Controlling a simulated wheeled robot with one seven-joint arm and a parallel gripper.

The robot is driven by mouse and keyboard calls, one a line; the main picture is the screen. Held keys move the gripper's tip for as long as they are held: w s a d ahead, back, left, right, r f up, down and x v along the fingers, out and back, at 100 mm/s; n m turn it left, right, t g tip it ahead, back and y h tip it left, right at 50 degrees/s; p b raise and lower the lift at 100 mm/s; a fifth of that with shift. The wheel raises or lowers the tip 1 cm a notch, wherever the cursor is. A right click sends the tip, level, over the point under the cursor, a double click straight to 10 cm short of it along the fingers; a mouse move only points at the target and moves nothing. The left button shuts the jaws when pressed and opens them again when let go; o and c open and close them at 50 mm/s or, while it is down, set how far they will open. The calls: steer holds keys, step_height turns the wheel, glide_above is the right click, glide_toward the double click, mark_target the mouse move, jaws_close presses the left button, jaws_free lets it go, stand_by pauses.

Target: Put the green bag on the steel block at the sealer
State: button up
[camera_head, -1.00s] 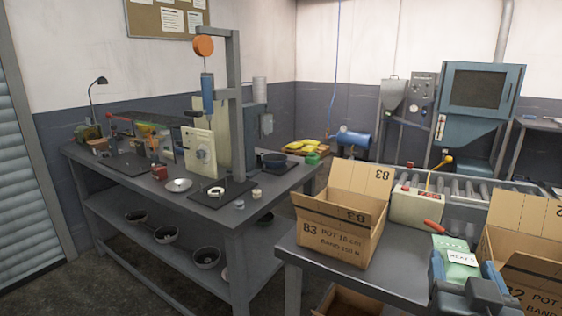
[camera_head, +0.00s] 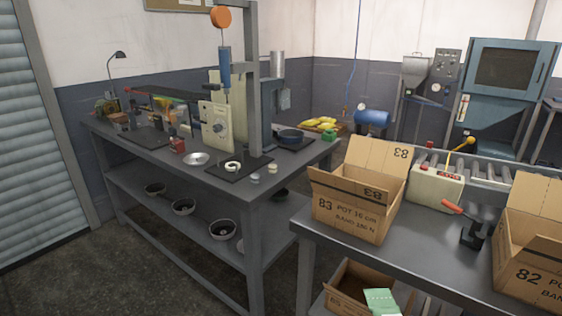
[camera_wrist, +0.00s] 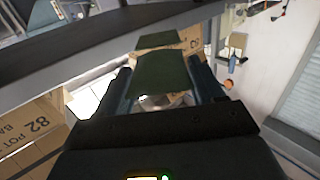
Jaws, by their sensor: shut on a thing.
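My gripper is outside the head view. A cream machine (camera_head: 437,188) with a red top and a yellow lever stands on the right table. A dark block (camera_head: 473,236) with a red handle is in front of it. I cannot tell which part is the steel block.
Box 83 (camera_head: 351,214) stands open on the right table (camera_head: 420,262), and box 82 (camera_head: 535,265) is at its right end. Another open box (camera_head: 351,291) is below. The left bench (camera_head: 255,193) holds a tall press, a small dish and a pan.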

stand_by(0.3)
step_height(320, 180, down, 18)
steer(key=s+b, duration=0.2)
steer(key=b, duration=0.6)
steer(key=shift+s+f, duration=0.2)
steer(key=shift+f, duration=0.05)
stand_by(0.6)
